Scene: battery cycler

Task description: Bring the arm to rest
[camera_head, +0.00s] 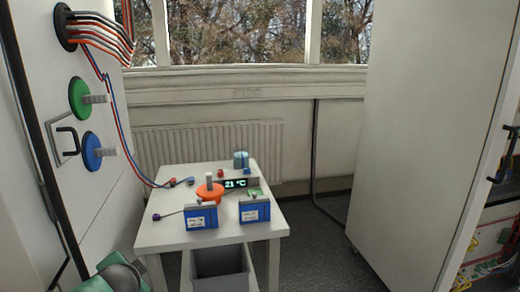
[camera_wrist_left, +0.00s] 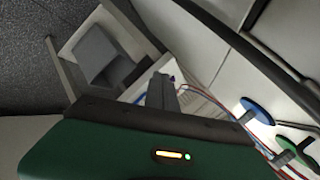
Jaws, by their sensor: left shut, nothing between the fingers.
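My left arm (camera_head: 113,276) shows low at the left edge of the head view, as a green and grey part beside the white table (camera_head: 160,234). In the left wrist view my left gripper (camera_wrist_left: 162,90) is shut, with nothing held. It is in the air and points towards the table, which shows tilted behind it with the grey bin (camera_wrist_left: 97,50). My right arm and gripper are in neither view.
On the table are two blue batteries (camera_head: 201,217) (camera_head: 255,211), an orange round object (camera_head: 210,193) and a display reading 21 °C (camera_head: 236,183). Green (camera_head: 80,98) and blue (camera_head: 92,151) wall discs and cables (camera_head: 103,38) are at left. A tall white cabinet (camera_head: 430,120) is at right.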

